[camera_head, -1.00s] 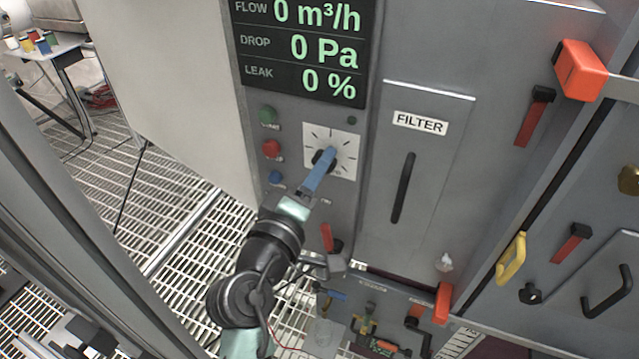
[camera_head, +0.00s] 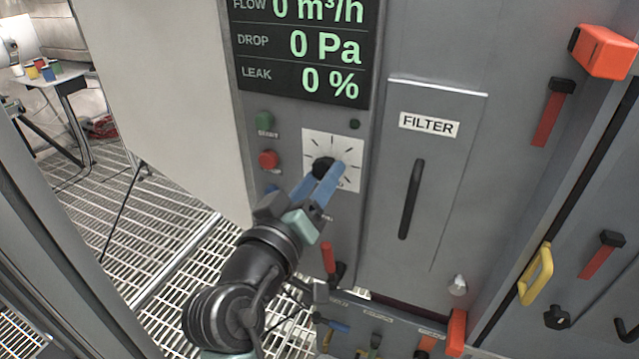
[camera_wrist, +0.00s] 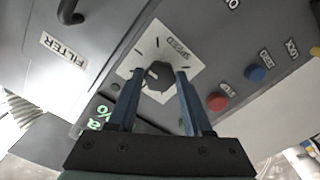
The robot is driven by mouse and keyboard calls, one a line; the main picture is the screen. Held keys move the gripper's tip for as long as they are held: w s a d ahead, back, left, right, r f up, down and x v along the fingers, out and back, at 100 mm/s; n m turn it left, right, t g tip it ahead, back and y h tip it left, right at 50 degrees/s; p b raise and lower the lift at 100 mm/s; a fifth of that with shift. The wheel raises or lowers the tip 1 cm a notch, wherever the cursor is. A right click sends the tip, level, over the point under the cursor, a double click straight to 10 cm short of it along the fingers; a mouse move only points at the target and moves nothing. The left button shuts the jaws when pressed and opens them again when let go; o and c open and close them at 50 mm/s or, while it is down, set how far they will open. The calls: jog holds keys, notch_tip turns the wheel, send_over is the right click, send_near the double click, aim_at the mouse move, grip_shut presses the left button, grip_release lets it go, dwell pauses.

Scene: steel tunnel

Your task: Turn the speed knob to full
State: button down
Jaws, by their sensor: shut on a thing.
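The speed knob (camera_head: 321,164) is a dark round knob on a white square dial plate (camera_head: 348,148) with black tick marks. It also shows in the wrist view (camera_wrist: 157,74), where the plate reads SPEED upside down and a small light mark shows on the knob's face. My gripper (camera_head: 333,176) reaches it from below in the head view. Its two blue fingers stand on either side of the knob in the wrist view (camera_wrist: 161,76), shut on it. The fingers partly cover the knob and lower dial in the head view.
A display (camera_head: 302,50) above reads flow 0, drop 0 Pa, leak 0 %. Green (camera_head: 264,119), red (camera_head: 268,159) and blue buttons sit left of the dial. The FILTER panel (camera_head: 440,180) with a black handle is at right. A red lever (camera_head: 328,257) is below.

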dwell(0.4)
jog(key=shift+c, duration=1.6)
grip_release()
jog(key=shift+s, duration=0.1)
jog(key=v, duration=1.2)
jog(key=shift+s+b, duration=0.35)
jog(key=shift+b, duration=0.1)
jog(key=shift+a, duration=0.1)
